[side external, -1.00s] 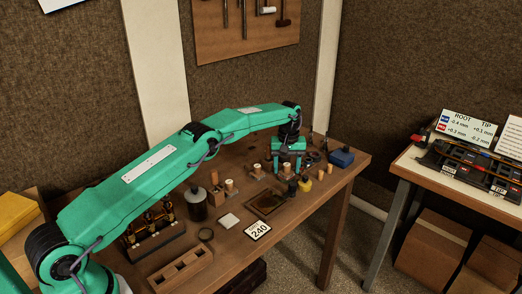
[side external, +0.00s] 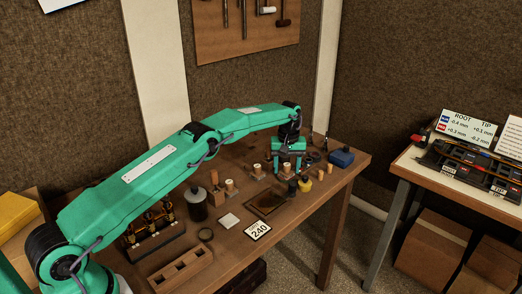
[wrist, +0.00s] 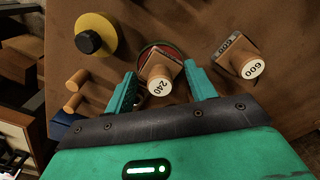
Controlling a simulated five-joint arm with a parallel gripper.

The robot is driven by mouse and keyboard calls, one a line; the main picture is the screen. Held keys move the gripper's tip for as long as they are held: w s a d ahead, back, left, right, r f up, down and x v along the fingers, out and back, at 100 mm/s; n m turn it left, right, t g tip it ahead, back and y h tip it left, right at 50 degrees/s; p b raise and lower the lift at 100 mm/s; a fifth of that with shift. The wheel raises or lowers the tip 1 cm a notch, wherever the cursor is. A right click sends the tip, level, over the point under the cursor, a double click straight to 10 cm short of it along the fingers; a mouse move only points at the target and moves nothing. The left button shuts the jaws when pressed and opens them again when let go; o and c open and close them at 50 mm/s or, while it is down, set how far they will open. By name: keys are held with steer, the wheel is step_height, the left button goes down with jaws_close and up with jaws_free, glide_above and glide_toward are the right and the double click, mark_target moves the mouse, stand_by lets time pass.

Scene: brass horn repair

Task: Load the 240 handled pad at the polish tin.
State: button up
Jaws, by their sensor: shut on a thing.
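The 240 handled pad (wrist: 158,80) sits between the two fingers of my gripper (wrist: 160,88) in the wrist view. Its round wooden handle has a white end marked 240. My gripper is shut on it. Directly behind the pad is a round tin with a red inside (wrist: 150,51), which looks like the polish tin; the pad hides much of it. I cannot tell whether the pad touches the tin. In the side view my gripper (side external: 288,168) points down over the far right part of the bench, and the tin is not clear there.
A 600 handled pad (wrist: 246,62) stands to the right in the wrist view. A yellow round thing with a black knob (wrist: 88,41) and two wooden pegs (wrist: 74,90) are to the left. A dark tray (side external: 265,201) and a 240 card (side external: 258,230) lie nearer the bench's front edge.

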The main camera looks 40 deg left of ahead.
mark_target(287, 164)
steer(key=shift+r, duration=3.45)
steer(key=shift+r, duration=0.15)
steer(key=shift+s+d+r, duration=0.15)
steer(key=shift+r, duration=0.25)
steer(key=s+d+r+m, duration=0.2)
steer(key=s+r+m, duration=0.2)
steer(key=s+r, duration=0.3)
steer(key=s+d+r+m, duration=0.2)
steer(key=s+r+m, duration=0.3)
steer(key=s, duration=1)
step_height(287, 164, up, 3)
steer(key=shift+d+f, duration=0.2)
steer(key=shift+d, duration=0.15)
